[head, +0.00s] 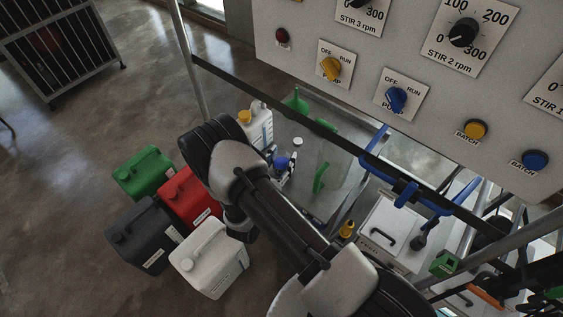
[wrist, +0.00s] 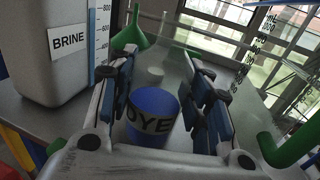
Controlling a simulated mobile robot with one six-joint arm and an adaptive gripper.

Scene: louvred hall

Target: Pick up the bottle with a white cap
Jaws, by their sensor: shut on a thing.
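The bottle with a white cap looks clear, with blue contents and a white DYE label (wrist: 152,124). In the wrist view it stands between my gripper's (wrist: 165,108) two blue-padded fingers. Its white cap (wrist: 155,74) shows above the blue part, beyond the fingers. In the head view the white cap (head: 297,142) shows past the end of my arm, and my gripper (head: 284,166) is around the blue part, partly hidden by my wrist. My gripper is shut on the bottle. I cannot tell whether its base touches the grey bench (head: 325,203).
A large white BRINE container (wrist: 45,60) with a yellow cap stands left of the bottle. A green funnel (wrist: 132,36) is behind; a green-handled clear vessel (wrist: 285,150) is at right. Several jerrycans (head: 208,258) stand at lower left. A control panel (head: 420,75) hangs above.

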